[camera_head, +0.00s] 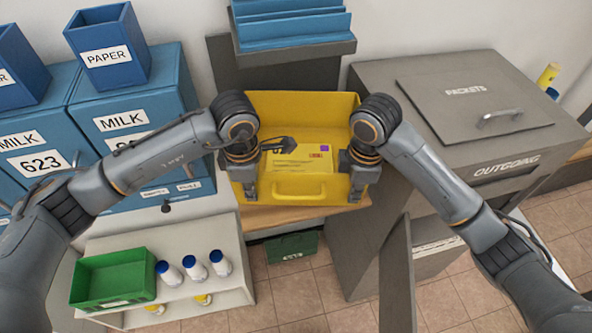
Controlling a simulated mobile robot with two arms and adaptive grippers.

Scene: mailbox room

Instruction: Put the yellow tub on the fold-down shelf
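The yellow tub (300,191) is at the centre, its open top facing me, with pale yellow mail (300,163) inside. It is over a light wooden shelf board (300,216), whose front edge shows below it. I cannot tell whether the tub rests on the board or is slightly above it. My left gripper (246,178) is at the tub's left side wall and my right gripper (358,178) at its right side wall. The arms partly hide both walls, so whether the fingers are closed on them is unclear.
Blue sorters (292,25) stand behind the tub. A grey outgoing packet cabinet (440,85) is on the right, blue numbered boxes (128,95) on the left. A white shelf unit (215,245) with a green crate (113,278) and several bottles stands front left. A green bin (292,247) is below.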

